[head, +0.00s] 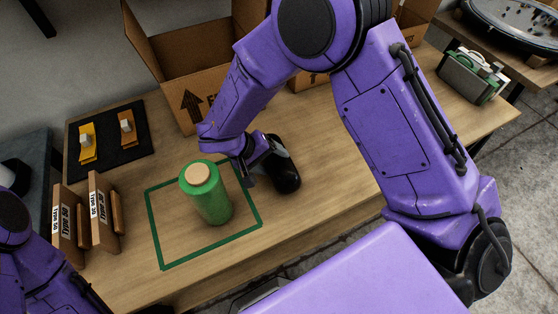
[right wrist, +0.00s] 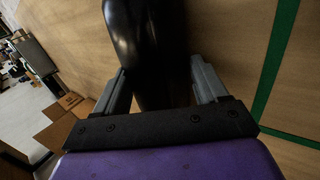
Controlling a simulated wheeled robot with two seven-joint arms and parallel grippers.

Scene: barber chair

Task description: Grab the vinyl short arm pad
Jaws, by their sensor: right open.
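The black, glossy short arm pad (head: 281,165) is on the wooden table, just right of the green outlined square. In the right wrist view the pad (right wrist: 150,45) runs up from between the two grey fingers. My right gripper (head: 248,172) is at the pad's left side in the head view; the arm hides part of the contact area. In the right wrist view the gripper (right wrist: 160,88) is open, with a finger on each side of the pad. I cannot tell whether either finger touches it. My left gripper is out of view; only part of the left arm shows at the lower left.
A green roll (head: 208,195) stands inside the green square (head: 165,262), close to my right gripper. Brown holders (head: 99,210) stand at left. A black mat (head: 82,168) with small pieces lies behind. An open cardboard box (head: 190,75) stands at the back. The table's right front is clear.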

